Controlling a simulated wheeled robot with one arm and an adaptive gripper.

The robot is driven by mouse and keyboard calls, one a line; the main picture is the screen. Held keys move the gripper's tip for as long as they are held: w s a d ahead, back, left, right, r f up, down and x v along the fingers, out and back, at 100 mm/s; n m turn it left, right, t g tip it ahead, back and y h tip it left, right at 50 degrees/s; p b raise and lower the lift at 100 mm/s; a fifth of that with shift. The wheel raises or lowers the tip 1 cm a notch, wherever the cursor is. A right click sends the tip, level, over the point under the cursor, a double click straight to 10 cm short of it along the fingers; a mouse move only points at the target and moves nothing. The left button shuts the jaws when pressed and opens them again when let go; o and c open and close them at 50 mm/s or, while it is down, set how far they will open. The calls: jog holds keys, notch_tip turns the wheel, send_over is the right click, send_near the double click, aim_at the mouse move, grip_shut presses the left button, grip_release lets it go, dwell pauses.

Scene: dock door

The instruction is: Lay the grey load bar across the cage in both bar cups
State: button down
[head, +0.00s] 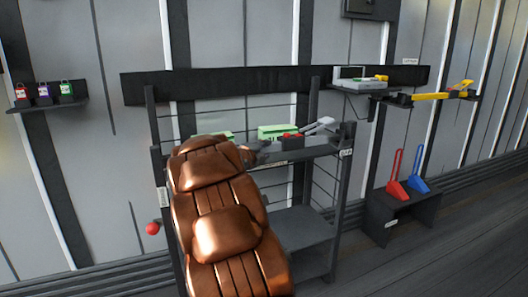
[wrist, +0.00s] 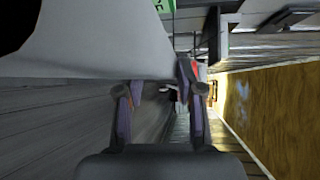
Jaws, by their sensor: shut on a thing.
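The cage (head: 334,200) is a dark metal frame with shelves, standing against the wall in the head view. A large pale grey surface (wrist: 100,45), which looks like the load bar, fills the upper left of the wrist view. My gripper (wrist: 160,88) has its fingers around its lower edge and is shut on it. In the head view my brown arm covers the cage's left and middle, and my gripper is mostly hidden. A light grey piece (head: 318,126) shows above the upper shelf; I cannot tell whether it is part of the bar. I cannot make out the bar cups clearly.
Green boxes (head: 277,132) and a red item (head: 292,136) are at the cage's upper shelf. A red ball (head: 152,228) is at its left post. A wall shelf (head: 365,88) and yellow tool (head: 440,96) are to the right. Red and blue handles stand on a low bench (head: 405,215).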

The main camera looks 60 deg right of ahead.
jog(key=c, duration=0.7)
grip_release()
jog(key=shift+a+r, duration=0.1)
jog(key=shift+a, duration=0.1)
jog(key=a, duration=0.3)
jog(key=a+r+p, duration=0.1)
jog(key=a, duration=0.3)
jog(key=s+a+p, duration=0.1)
jog(key=a, duration=0.3)
jog(key=shift+a+r, duration=0.2)
jog(key=shift+r, duration=0.05)
jog(key=shift+r, duration=0.1)
